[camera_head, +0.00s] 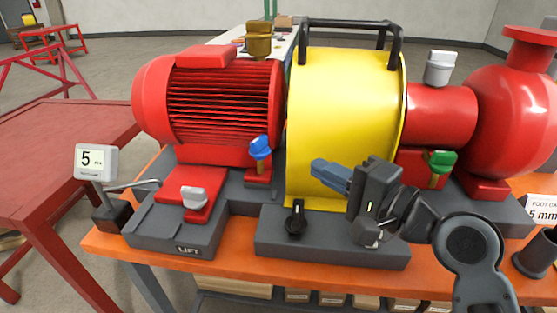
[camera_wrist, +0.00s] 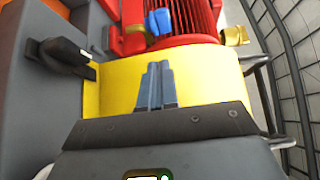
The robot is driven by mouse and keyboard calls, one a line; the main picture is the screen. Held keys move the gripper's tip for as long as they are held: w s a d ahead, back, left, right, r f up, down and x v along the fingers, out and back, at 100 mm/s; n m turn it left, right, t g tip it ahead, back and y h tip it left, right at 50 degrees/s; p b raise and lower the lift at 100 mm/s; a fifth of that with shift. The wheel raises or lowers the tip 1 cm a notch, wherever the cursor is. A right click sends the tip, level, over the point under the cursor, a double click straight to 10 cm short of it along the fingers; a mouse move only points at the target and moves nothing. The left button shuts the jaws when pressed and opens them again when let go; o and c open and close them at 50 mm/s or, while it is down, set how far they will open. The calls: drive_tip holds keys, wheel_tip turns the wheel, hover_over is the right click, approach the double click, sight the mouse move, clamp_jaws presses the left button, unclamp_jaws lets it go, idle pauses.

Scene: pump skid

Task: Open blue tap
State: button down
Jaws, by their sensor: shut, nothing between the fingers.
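The blue tap (camera_head: 260,148) stands on a short post at the foot of the red motor, left of the yellow guard. It also shows at the top of the wrist view (camera_wrist: 159,22), beyond my fingertips. My gripper (camera_head: 318,170) is in front of the yellow guard, to the right of the tap and apart from it. Its blue-grey fingers point left towards the tap. In the wrist view the fingers (camera_wrist: 155,72) are together and empty.
The yellow guard (camera_head: 345,110) stands close behind my gripper. A black knob (camera_head: 295,220) sits below it on the grey base, and a grey tap (camera_head: 194,197) is at the left. A green tap (camera_head: 440,160) is right of my gripper.

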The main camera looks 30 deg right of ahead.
sight(258, 147)
drive_tip(key=s+n+y, duration=0.1)
drive_tip(key=s+d+n+y+b, duration=0.1)
drive_tip(key=s+r+n+g+y, duration=0.1)
drive_tip(key=s+y, duration=0.1)
drive_tip(key=shift+s+d+b, duration=0.1)
drive_tip(key=shift+d+b, duration=0.05)
drive_tip(key=shift+b, duration=0.25)
drive_tip(key=p+x, duration=0.1)
drive_tip(key=x, duration=1.3)
drive_tip(key=shift+p, duration=0.35)
